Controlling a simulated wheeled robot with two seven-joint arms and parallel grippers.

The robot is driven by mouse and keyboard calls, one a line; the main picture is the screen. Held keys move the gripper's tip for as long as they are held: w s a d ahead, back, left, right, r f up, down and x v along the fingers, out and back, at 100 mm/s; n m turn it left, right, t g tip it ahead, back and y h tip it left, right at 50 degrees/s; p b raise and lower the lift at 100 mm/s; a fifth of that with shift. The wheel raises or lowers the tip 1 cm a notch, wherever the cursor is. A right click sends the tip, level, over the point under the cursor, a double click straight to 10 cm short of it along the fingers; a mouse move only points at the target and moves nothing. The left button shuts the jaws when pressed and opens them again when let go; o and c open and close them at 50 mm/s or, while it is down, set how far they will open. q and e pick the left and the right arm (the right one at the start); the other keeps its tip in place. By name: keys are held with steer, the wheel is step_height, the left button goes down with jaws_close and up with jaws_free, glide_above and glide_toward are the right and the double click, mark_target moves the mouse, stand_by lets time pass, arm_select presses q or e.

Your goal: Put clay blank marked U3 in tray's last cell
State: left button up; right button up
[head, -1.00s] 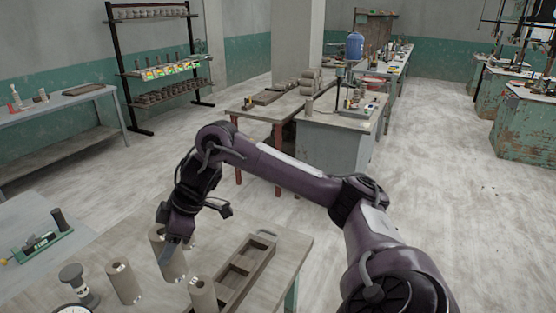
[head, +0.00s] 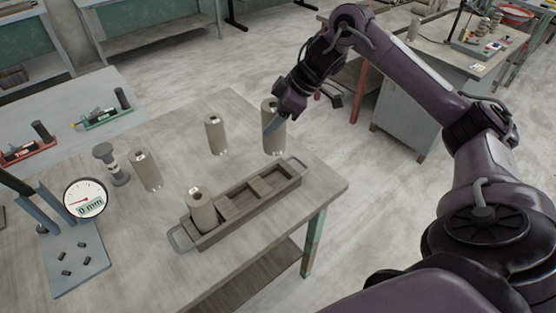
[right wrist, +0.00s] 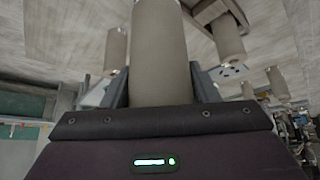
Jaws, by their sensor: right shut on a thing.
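My right gripper (head: 274,122) is shut on an upright grey-brown clay cylinder (head: 273,146), just behind the far right end of the tray. The held cylinder (right wrist: 160,50) also fills the middle of the right wrist view, between the two fingers. How far it is above the table is hard to tell. The long grey-brown tray (head: 240,232) has a handle at each end. One clay cylinder (head: 201,214) stands in its near left cell; the cells to the right look empty. No U3 mark is readable. My left gripper is not in view.
Two more clay cylinders stand on the table, one behind the tray (head: 214,135) and one to its left (head: 147,173). A dark stamp-like tool (head: 112,165) and a dial gauge reading 0 mm (head: 85,198) stand farther left. The table's right edge is close to the tray.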

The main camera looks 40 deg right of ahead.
mark_target(276, 147)
steer(key=f, duration=0.6)
steer(key=f+p, duration=0.1)
steer(key=f, duration=0.2)
steer(key=shift+d+f, duration=0.1)
steer(key=shift+d, duration=0.15)
steer(key=shift+f, duration=0.6)
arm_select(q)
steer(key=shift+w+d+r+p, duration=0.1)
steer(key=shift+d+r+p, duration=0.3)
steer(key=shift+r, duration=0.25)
arm_select(e)
step_height(276, 147, down, 4)
steer(key=shift+f, duration=0.1)
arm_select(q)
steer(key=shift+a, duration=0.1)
arm_select(e)
steer(key=o, duration=1.5)
steer(key=shift+s+f, duration=0.1)
steer(key=shift+f, duration=0.05)
steer(key=shift+o, duration=0.2)
